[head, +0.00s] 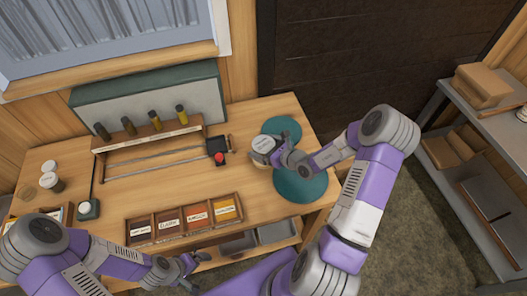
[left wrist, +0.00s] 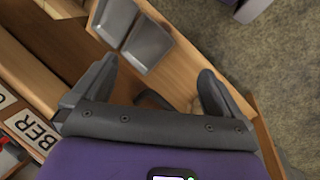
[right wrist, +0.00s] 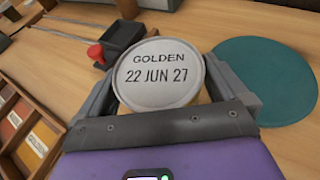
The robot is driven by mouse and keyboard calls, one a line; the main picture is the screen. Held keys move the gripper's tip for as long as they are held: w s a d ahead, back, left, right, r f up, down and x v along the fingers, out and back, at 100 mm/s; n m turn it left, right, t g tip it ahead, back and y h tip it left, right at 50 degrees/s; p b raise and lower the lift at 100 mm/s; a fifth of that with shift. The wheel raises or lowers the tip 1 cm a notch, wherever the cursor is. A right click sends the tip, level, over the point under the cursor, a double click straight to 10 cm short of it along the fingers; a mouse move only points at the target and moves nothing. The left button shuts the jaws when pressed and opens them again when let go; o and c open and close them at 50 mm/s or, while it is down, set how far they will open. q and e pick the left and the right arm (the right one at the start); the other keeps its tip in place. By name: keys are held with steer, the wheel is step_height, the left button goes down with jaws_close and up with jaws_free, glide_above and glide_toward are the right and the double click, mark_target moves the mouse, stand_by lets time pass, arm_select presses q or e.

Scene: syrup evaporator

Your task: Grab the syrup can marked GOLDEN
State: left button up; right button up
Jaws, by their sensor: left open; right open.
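The syrup can marked GOLDEN (right wrist: 158,72) has a pale round lid reading "GOLDEN 22 JUN 27" in the right wrist view. In the head view the can (head: 263,144) stands on the wooden table near its right side. My right gripper (head: 277,160) is at the can; its open fingers (right wrist: 168,88) lie on either side of it in the right wrist view. Whether they touch it cannot be told. My left gripper (head: 184,268) is open and empty by the table's front edge; in the left wrist view, grey trays (left wrist: 148,45) lie beyond its fingers.
Teal round mats (head: 281,128) (head: 302,187) lie beside the can. A black box with a red knob (head: 219,157) stands to its left. A wooden rack of sample bottles (head: 150,133) is at the back. A tray of labelled compartments (head: 184,218) sits at the front.

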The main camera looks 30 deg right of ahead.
steer(key=shift+w+a+f, duration=0.1)
steer(key=shift+w+a, duration=0.05)
steer(key=shift+w, duration=0.2)
steer(key=c, duration=1.3)
steer(key=shift+c, duration=1.2)
